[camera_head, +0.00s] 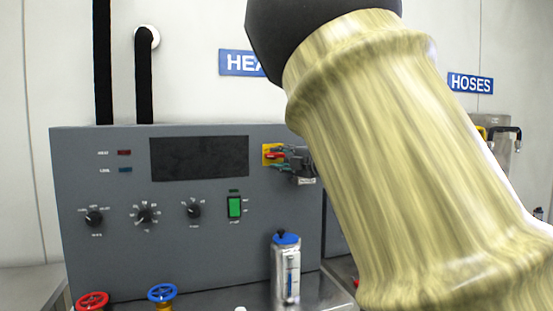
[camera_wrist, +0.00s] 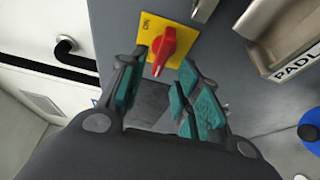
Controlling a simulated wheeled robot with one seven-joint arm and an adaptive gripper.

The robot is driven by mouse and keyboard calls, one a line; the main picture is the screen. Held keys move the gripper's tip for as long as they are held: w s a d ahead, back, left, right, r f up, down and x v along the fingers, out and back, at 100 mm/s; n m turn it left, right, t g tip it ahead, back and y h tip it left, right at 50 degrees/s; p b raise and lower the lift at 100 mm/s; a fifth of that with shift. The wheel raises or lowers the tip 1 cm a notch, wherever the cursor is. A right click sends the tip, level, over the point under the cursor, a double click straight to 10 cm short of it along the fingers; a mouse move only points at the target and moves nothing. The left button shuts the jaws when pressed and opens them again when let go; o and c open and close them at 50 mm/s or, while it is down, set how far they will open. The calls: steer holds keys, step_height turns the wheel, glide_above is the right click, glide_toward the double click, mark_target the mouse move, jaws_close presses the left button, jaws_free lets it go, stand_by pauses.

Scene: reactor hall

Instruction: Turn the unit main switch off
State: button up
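In the wrist view an ON label shows at the plate's upper left, and the red handle slants downward. The plate's edge (camera_head: 267,149) also shows in the head view at the unit's right. My gripper (camera_wrist: 160,90) is open, with its teal pads apart and nothing between them. The switch lies just beyond the fingertips, seen between them; I cannot tell whether they touch. In the head view the gripper (camera_head: 288,158) is partly hidden by my arm.
The grey unit (camera_head: 110,250) carries a dark screen (camera_head: 199,158), several black knobs and a green rocker switch (camera_head: 234,207). A blue-topped canister (camera_head: 287,270) stands in front. Red (camera_head: 92,301) and blue (camera_head: 162,292) valve wheels are lower left. A metal holder (camera_wrist: 285,35) adjoins the switch.

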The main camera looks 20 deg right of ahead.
steer(key=v, duration=0.9)
